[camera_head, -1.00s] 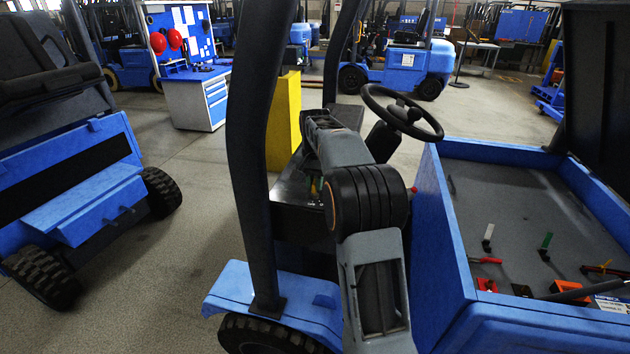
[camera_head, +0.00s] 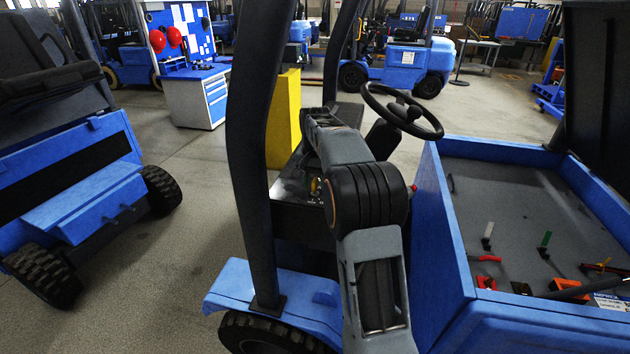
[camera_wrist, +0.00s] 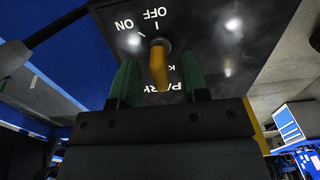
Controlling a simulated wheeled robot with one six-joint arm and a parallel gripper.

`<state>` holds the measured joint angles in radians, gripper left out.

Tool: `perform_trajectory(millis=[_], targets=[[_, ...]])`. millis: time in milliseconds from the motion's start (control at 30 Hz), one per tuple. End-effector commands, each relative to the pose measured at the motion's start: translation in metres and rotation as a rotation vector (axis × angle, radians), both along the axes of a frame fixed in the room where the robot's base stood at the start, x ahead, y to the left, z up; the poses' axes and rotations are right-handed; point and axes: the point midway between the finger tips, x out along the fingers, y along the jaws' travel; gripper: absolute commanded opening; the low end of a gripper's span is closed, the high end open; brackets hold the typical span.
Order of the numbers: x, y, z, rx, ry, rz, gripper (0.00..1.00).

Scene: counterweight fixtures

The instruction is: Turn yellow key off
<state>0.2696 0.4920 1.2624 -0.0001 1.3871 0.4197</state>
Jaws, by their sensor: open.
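The yellow key (camera_wrist: 159,66) sits in a black panel (camera_wrist: 215,75) in the wrist view, where the panel appears upside down. The panel carries white ON and OFF lettering and part of the word PARK. My gripper (camera_wrist: 158,82) is open, with one green finger on each side of the key. I cannot tell whether either finger touches it. In the head view a small yellow spot, likely the key (camera_head: 314,185), shows left of my arm. My gripper is hidden there behind my arm.
A steering wheel (camera_head: 402,111) stands beyond my arm. A dark post (camera_head: 250,150) rises on the left. A blue-walled bed (camera_head: 445,235) with several small levers lies on the right. A yellow block (camera_head: 284,120) stands behind the panel.

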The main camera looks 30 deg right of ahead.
Motion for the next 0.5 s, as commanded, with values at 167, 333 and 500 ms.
perform_trajectory(millis=[167,333,500], targets=[[0.000,0.000,0.004,-0.001,-0.001,0.000,0.41],[0.001,0.000,0.028,-0.001,-0.004,0.000,0.41],[0.001,0.000,0.065,-0.001,-0.004,0.000,0.41]])
